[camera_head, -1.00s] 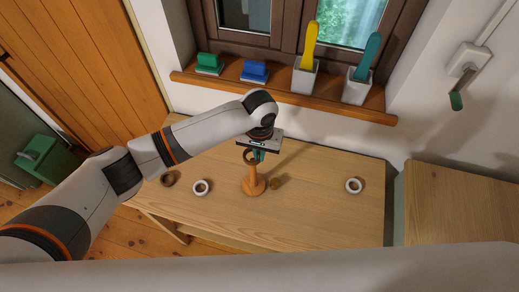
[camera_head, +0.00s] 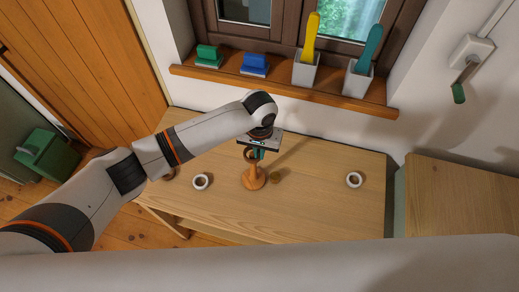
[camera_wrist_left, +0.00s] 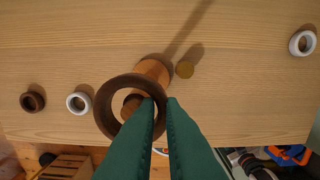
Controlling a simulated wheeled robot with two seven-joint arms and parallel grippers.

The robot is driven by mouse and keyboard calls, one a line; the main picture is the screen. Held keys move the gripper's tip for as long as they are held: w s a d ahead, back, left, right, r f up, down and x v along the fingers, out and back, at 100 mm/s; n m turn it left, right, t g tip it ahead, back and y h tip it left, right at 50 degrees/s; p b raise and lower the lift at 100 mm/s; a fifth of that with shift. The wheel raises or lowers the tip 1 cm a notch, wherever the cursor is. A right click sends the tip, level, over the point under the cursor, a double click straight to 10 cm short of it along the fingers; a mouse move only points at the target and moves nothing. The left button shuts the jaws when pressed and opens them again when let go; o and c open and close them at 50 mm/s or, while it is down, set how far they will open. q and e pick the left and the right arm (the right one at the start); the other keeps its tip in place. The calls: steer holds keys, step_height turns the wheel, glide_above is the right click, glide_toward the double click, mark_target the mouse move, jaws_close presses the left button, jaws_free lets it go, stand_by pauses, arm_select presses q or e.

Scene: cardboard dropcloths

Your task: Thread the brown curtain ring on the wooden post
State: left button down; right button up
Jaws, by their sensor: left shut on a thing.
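The brown curtain ring (camera_wrist_left: 104,91) is held at its edge between the green fingertips of my left gripper (camera_wrist_left: 162,104). In the head view the ring (camera_head: 248,155) and my left gripper (camera_head: 258,153) are at the top of the wooden post (camera_head: 254,179). The post stands upright on the table. In the wrist view the post's top (camera_wrist_left: 131,103) shows through the ring's opening, and its base (camera_wrist_left: 154,70) shows beyond the ring's far edge. I cannot tell whether the ring is around the post's top or just above it.
The window sill (camera_head: 285,88) behind holds brushes and pots. Open table surface lies right of the post.

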arm_select(q)
steer(key=c, duration=1.5)
jaws_free()
step_height(320, 180, up, 12)
steer(key=shift+b, duration=1.05)
